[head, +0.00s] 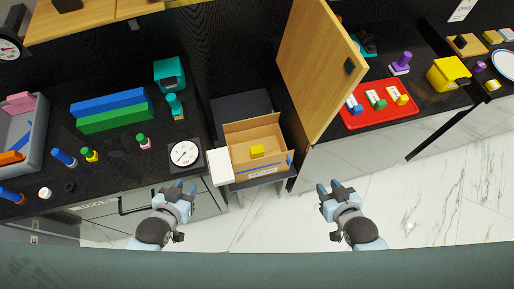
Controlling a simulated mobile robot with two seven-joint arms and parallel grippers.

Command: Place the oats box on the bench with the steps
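I cannot tell for certain which thing is the oats box; no label is readable. An open cardboard box (270,130) with a small yellow block (257,151) in it stands at the middle, on a dark low unit between the counters. A white block-like thing (220,167) is at its left side. No steps are clearly recognisable. My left gripper (183,187) is open and empty, in front of the left counter. My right gripper (330,186) is open and empty, over the marble floor, right of the cardboard box.
The left black counter (115,175) holds a white dial scale (185,154), blue and green blocks, a teal box (170,73) and small pegs. A wooden door panel (318,65) stands open at the middle. A red tray (380,116) and yellow box (447,74) are right.

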